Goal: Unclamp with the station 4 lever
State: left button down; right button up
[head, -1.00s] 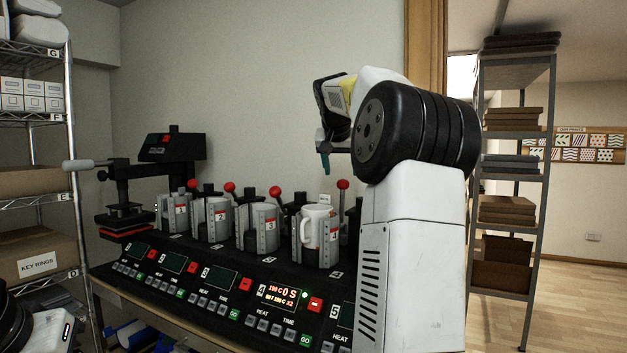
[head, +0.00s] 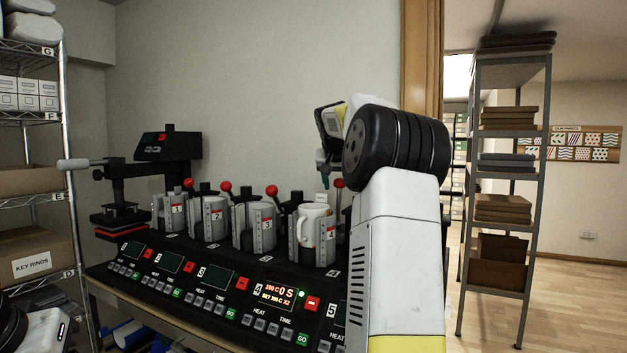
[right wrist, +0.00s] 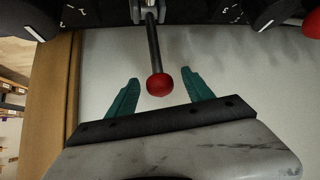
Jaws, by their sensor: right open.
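The station 4 lever (head: 338,184) has a red ball knob and stands up beside the white mug (head: 314,211) in the station 4 clamp (head: 327,236). My right gripper (head: 322,172) is close to the knob, just left of and above it in the head view; part of the lever is hidden behind my arm. In the right wrist view the lever's red knob (right wrist: 160,84) lies between the two teal fingers of the open right gripper (right wrist: 162,90), with a gap on both sides. My left gripper is out of view.
Stations 1 to 3 have similar levers, such as the station 3 lever (head: 271,191) to the left. The station 4 display (head: 280,294) is lit. A flat press (head: 125,215) stands at the far left. A shelf rack (head: 510,170) stands at the right.

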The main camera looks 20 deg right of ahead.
jog(key=c, duration=1)
jog(key=shift+s+a, duration=0.75)
jog(key=shift+a, duration=0.1)
jog(key=shift+s+a, duration=0.1)
jog(key=shift+a, duration=0.05)
jog(key=shift+s+a, duration=0.3)
jog(key=shift+a, duration=0.1)
jog(key=shift+s+a+f, duration=0.15)
jog(key=shift+s+a, duration=0.2)
jog(key=shift+a, duration=0.05)
